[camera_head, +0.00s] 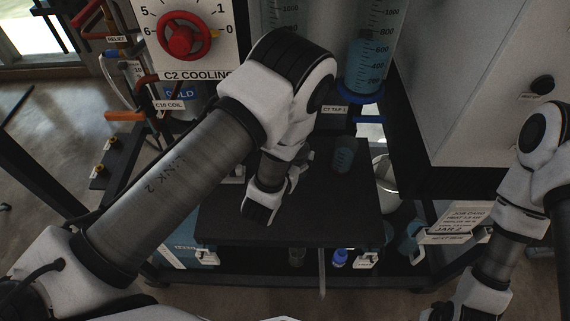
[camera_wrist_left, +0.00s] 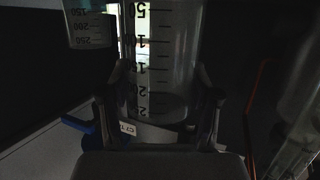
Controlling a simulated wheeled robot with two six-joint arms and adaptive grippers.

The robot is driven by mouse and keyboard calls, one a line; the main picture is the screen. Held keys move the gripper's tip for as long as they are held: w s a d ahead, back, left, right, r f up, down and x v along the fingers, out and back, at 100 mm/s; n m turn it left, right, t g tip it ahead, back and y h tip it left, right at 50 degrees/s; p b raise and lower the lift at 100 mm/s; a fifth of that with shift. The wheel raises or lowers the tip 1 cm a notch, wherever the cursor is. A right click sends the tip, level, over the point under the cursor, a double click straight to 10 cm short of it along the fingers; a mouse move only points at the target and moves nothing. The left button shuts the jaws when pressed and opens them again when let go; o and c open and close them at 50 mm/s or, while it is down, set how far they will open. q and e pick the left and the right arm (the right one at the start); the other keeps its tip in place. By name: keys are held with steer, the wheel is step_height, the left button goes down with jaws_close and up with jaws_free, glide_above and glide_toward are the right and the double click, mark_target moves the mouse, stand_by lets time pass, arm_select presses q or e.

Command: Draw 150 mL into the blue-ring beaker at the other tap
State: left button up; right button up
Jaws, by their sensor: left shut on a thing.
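My left gripper (camera_head: 262,208) is over the dark shelf (camera_head: 310,225) in the head view, and my own arm hides most of what it holds. In the left wrist view its two fingers (camera_wrist_left: 160,115) close on both sides of a clear graduated beaker (camera_wrist_left: 165,60). I cannot make out a blue ring or any liquid in it. A second beaker (camera_head: 343,155) with bluish content stands on the shelf's back right; a graduated beaker (camera_wrist_left: 90,28) also shows at the wrist view's upper left. The C3 tap label (camera_head: 335,110) is behind the shelf. My right gripper (camera_head: 458,312) is at the bottom edge, fingers unclear.
A graduated column of blue liquid (camera_head: 367,65) with a blue collar stands behind the shelf. A red dial (camera_head: 182,36) and pipework are at the upper left. A lower shelf holds small bottles (camera_head: 339,259). The shelf's front is clear.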

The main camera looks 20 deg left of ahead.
arm_select(q)
steer(key=shift+w+a+f+b, duration=0.2)
steer(key=shift+f+b, duration=0.2)
steer(key=shift+b, duration=0.15)
steer(key=shift+w+a+f+b, duration=0.1)
steer(key=shift+a+f+b, duration=0.1)
steer(key=shift+f+b, duration=0.25)
steer(key=w+a, duration=0.1)
steer(key=w+a+f+p, duration=0.1)
steer(key=w+a+p, duration=0.1)
steer(key=shift+w+a+f, duration=0.3)
steer(key=shift+f, duration=0.45)
arm_select(e)
steer(key=shift+f, duration=0.95)
arm_select(q)
steer(key=o, duration=0.7)
steer(key=shift+f, duration=0.1)
steer(key=o, duration=0.4)
arm_select(e)
steer(key=shift+f, duration=0.1)
arm_select(q)
steer(key=shift+o, duration=0.2)
